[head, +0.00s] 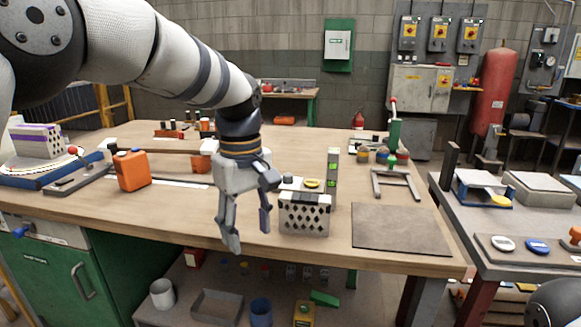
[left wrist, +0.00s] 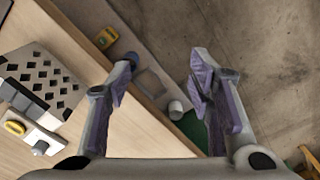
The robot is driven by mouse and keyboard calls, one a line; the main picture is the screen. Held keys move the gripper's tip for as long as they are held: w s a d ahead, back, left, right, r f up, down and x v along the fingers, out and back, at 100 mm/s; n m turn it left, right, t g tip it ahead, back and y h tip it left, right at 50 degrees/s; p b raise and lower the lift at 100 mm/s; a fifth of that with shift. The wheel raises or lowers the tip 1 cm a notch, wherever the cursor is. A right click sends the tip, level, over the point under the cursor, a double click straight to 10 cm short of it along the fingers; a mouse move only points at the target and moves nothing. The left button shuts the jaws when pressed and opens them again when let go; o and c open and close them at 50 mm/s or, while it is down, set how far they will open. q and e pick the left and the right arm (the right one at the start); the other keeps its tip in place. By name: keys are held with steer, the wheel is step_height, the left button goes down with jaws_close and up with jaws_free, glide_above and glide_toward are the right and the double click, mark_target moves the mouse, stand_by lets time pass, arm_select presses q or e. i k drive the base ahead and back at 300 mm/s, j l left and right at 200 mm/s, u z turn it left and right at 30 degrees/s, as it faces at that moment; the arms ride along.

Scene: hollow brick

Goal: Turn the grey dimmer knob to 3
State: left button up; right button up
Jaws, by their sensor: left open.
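A small grey knob (head: 288,178) sits on a pale panel at the table's front, beside a yellow knob (head: 312,183). Both stand behind a grey block with dark diamond holes (head: 304,218). The left wrist view shows the grey knob (left wrist: 40,148) at lower left, the yellow knob (left wrist: 14,128) and the block (left wrist: 42,88). Any scale marks are too small to read. My left gripper (head: 248,236) hangs fingers down, left of the block and near the table's front edge. It is open and empty (left wrist: 160,78), apart from the knobs. My right gripper is not in view.
A green level-like post (head: 332,178) rises right of the yellow knob. An orange can (head: 132,170) stands at left. A dark mat (head: 402,228) lies at right. Below the front edge is a shelf with a grey tray (head: 216,306) and cups.

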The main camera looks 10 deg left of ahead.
mark_target(288, 177)
steer(key=i, duration=1.3)
